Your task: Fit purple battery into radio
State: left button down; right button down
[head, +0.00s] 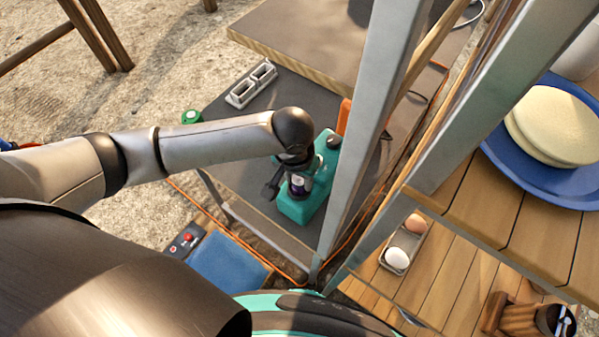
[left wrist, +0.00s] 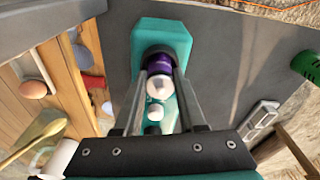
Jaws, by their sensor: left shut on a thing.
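The teal radio (head: 298,211) lies on the dark tailgate surface, left of the grey upright post; it also shows in the left wrist view (left wrist: 160,35). My left gripper (head: 297,184) reaches down over it. In the left wrist view its two fingers (left wrist: 160,72) are shut on the purple battery (left wrist: 159,62), which has a pale round end. The battery is at a dark round opening on the radio. The fingers hide part of this, so I cannot tell how deep it sits. My right gripper is not in view.
A grey two-slot holder (head: 251,84) and a green cylinder (head: 191,117) are on the tailgate. Grey posts stand close right of the radio. Further right are a wooden shelf with a blue plate (head: 530,180) and an egg tray (head: 404,246). A blue box (head: 226,262) is below.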

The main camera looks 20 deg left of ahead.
pick_arm(q)
jog(key=shift+f, duration=0.1)
jog(key=shift+c, duration=2)
grip_release()
jog(key=r, duration=0.2)
jog(key=r+p, duration=0.1)
jog(key=r, duration=0.2)
jog(key=s+r, duration=0.1)
jog(key=r, duration=0.1)
jog(key=shift+s+r+p, duration=0.1)
jog(key=shift+r+p, duration=0.25)
jog(key=shift+p, duration=0.05)
